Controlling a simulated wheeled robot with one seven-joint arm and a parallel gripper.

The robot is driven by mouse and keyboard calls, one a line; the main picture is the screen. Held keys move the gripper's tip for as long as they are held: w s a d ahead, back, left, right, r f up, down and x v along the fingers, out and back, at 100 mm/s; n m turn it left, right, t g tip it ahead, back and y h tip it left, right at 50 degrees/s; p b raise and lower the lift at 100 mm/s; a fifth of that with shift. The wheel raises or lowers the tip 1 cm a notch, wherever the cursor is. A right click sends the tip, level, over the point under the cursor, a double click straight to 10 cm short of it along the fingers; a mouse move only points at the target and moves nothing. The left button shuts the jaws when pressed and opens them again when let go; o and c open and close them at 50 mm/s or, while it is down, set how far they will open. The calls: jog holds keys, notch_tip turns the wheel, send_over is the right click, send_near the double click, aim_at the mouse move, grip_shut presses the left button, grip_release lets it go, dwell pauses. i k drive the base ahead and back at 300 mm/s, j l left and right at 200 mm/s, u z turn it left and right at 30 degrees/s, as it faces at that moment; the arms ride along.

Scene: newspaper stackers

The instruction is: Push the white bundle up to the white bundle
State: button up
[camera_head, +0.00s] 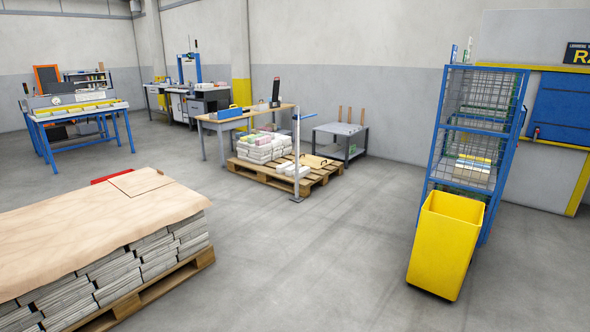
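Several white bundles (264,148) sit stacked on a wooden pallet (318,178) at mid-distance, some with yellow or pink tops. Separate white pieces (292,170) lie low at the pallet's front right, apart from the main stack. I cannot tell from here which of these are the two white bundles of the task. My gripper is not in this view.
A large paper-covered stack of newspapers (95,230) on a pallet fills the lower left. A metal post (297,160) stands by the far pallet. A yellow bin (445,245) stands before a blue wire rack (478,130) at right. The middle floor is clear.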

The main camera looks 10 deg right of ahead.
aim_at(305, 171)
jog(key=i, duration=6.25)
jog(key=i+l+u, duration=0.1)
jog(key=i+l, duration=0.15)
jog(key=i+l+u, duration=0.15)
jog(key=l, duration=0.25)
jog(key=i+l+u, duration=0.1)
jog(key=i+l, duration=0.2)
jog(key=i+l+u, duration=0.1)
jog(key=l, duration=0.35)
jog(key=i+l+u, duration=0.1)
jog(key=i+l, duration=0.15)
jog(key=l, duration=0.15)
jog(key=i+l+u, duration=0.15)
jog(key=l, duration=0.3)
jog(key=l+u, duration=0.25)
jog(key=l, duration=0.75)
